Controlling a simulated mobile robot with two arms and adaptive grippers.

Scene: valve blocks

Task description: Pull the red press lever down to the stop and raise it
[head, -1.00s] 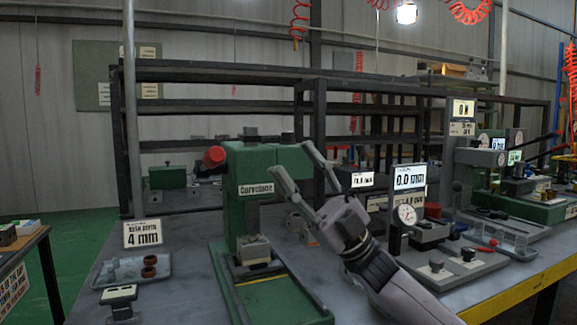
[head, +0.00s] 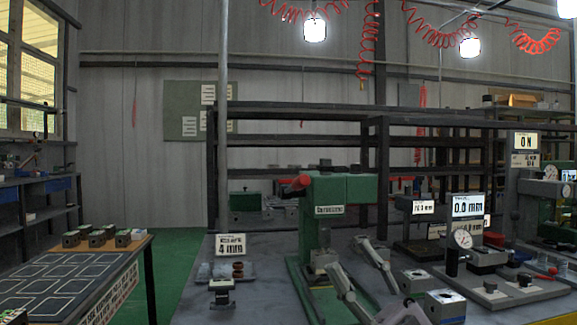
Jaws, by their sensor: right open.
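The green arbor press (head: 350,188) stands on the grey bench in the middle of the head view. Its red lever (head: 297,184) sticks out at the left of the press head and is seen nearly end-on, at head height. A grey block (head: 323,261) sits low on the press, under the head. My right gripper (head: 348,256) comes in from the lower right with its two fingers spread and nothing between them. It is in front of the press's lower part, below and right of the lever, apart from it. My left gripper is not in view.
A tray with brown rings (head: 238,269), a small stand (head: 222,290) and a "4 mm" sign (head: 231,246) are left of the press. Metal blocks (head: 445,305), a dial gauge (head: 462,239) and displays are at right. A table with blocks (head: 70,285) stands far left.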

